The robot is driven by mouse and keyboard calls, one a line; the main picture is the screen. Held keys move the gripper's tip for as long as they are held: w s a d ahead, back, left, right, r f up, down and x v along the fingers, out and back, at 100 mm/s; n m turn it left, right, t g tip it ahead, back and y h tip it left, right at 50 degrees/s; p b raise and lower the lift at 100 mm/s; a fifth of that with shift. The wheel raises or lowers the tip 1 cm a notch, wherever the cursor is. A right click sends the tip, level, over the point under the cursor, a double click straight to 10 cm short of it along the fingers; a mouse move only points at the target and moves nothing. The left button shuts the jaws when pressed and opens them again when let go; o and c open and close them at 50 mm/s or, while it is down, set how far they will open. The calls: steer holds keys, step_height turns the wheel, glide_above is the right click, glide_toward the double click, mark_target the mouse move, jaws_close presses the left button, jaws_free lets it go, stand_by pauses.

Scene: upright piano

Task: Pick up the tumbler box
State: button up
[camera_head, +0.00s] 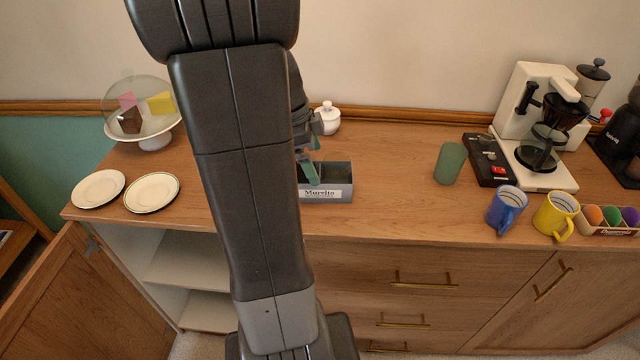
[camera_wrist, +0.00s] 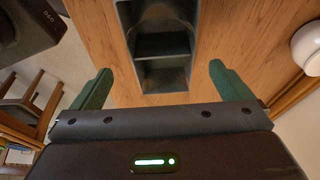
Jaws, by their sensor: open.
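A grey open-topped box (camera_head: 340,188) with a white front label stands near the front edge of the wooden sideboard, partly hidden behind my arm in the head view. In the wrist view the box (camera_wrist: 122,15) shows inner dividers and dark, seemingly empty compartments. My gripper (camera_head: 309,172) is over the left part of the box in the head view. In the wrist view its green fingers (camera_wrist: 160,72) are spread wide, one to each side of the box, with clear gaps. I cannot tell how far the fingertips are above the sideboard top.
On the sideboard (camera_head: 390,170), a green tumbler (camera_head: 450,163), black device (camera_head: 487,160), blue mug (camera_head: 506,208), yellow mug (camera_head: 555,214) and box of coloured items (camera_head: 606,228) stand right. A white lidded pot (camera_head: 328,118) is behind; plates (camera_head: 152,193) and a cake dome (camera_head: 153,140) are left.

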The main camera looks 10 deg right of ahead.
steer(key=shift+x, duration=2.8)
steer(key=shift+w, duration=0.15)
steer(key=shift+c, duration=0.2)
steer(key=c, duration=1)
